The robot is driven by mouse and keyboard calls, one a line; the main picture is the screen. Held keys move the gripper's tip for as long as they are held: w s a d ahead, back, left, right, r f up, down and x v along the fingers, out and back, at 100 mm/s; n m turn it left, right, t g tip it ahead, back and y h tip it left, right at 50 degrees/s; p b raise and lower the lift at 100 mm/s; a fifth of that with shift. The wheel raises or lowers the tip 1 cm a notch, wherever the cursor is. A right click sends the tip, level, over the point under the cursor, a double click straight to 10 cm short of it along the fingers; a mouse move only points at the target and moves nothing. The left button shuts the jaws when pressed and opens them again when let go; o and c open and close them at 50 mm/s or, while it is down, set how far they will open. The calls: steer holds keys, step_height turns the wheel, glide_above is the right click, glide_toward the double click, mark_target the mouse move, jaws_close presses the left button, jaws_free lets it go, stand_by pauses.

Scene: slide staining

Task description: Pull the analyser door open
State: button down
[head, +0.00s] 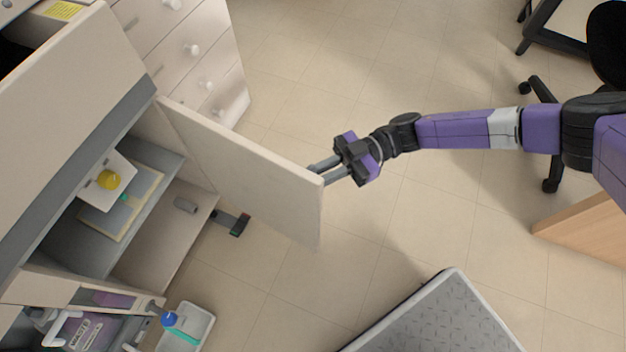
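The analyser door (240,165) is a pale flat panel that stands swung wide open from the cabinet on the left. Its hinged side is at the upper left and its free edge is at the right. My gripper (318,175) is at the top of that free edge, coming from the right. Its two grey fingers are a little apart and meet the door's edge in the picture. The fingertips are partly hidden by the door, so I cannot tell whether they hold it or a handle on its far face.
A blue-capped bottle (169,319) and a tray (199,318) are at the lower left. Drawers (190,60) stand behind the door. A grey-rimmed platform (440,315) is below; tiled floor between is clear.

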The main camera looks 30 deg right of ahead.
steer(key=shift+w+a+r, duration=0.1)
steer(key=shift+w+r, duration=0.1)
steer(key=shift+w, duration=0.15)
steer(key=c, duration=1.5)
jaws_free()
steer(key=shift+o, duration=0.2)
steer(key=shift+s, duration=0.1)
steer(key=shift+f, duration=0.1)
steer(key=d+p, duration=0.1)
steer(key=d, duration=0.6)
steer(key=shift+s+d, duration=0.4)
steer(key=shift+w, duration=0.1)
